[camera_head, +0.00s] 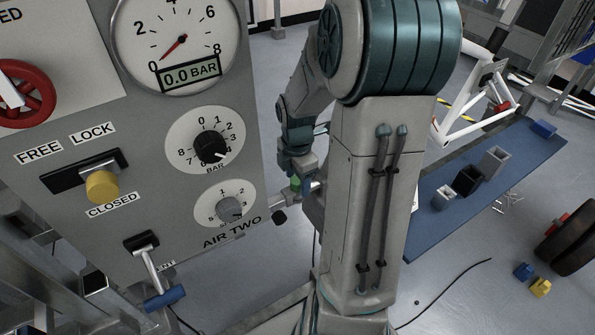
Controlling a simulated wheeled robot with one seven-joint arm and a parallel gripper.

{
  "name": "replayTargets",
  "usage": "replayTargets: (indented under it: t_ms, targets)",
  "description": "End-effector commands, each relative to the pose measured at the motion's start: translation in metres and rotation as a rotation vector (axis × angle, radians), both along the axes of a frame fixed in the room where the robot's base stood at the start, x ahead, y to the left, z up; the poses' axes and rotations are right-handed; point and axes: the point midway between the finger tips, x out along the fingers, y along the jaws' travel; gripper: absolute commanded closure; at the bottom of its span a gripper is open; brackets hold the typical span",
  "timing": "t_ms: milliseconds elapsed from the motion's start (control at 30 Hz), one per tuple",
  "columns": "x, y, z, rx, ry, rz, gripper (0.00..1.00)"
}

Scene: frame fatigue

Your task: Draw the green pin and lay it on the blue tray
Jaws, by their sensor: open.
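A small green pin (295,184) shows beside the right edge of the grey panel, at a grey metal fitting (287,200) with a dark end. My gripper (297,175) is open and points down right at the pin's top. It is small in view, and I cannot tell whether the fingers are around the pin or just above it. My arm hides part of the space to the right. A long blue surface (425,230), perhaps the blue tray, lies at the right behind my arm, with its near part hidden.
The grey panel (75,130) with gauge, dials, yellow knob (102,187) and blue-handled lever (165,298) fills the left. Several small grey and black containers (468,181) stand on the blue surface. A white frame (465,120) is behind. Blocks and a wheel are at the lower right.

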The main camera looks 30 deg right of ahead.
Motion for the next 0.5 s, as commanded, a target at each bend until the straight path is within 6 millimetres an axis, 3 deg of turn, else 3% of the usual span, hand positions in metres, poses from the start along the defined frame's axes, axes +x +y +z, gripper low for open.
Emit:
replayTargets:
  t_ms: [267, 433, 500]
  targets:
    - [0.0001, 0.0001, -0.0011, 0.000, 0.000, 0.000, 0.42]
    - [0.0002, 0.0001, -0.0010, 0.000, 0.000, 0.000, 0.89]
    - [0.0001, 0.0001, -0.0009, 0.000, 0.000, 0.000, 0.90]
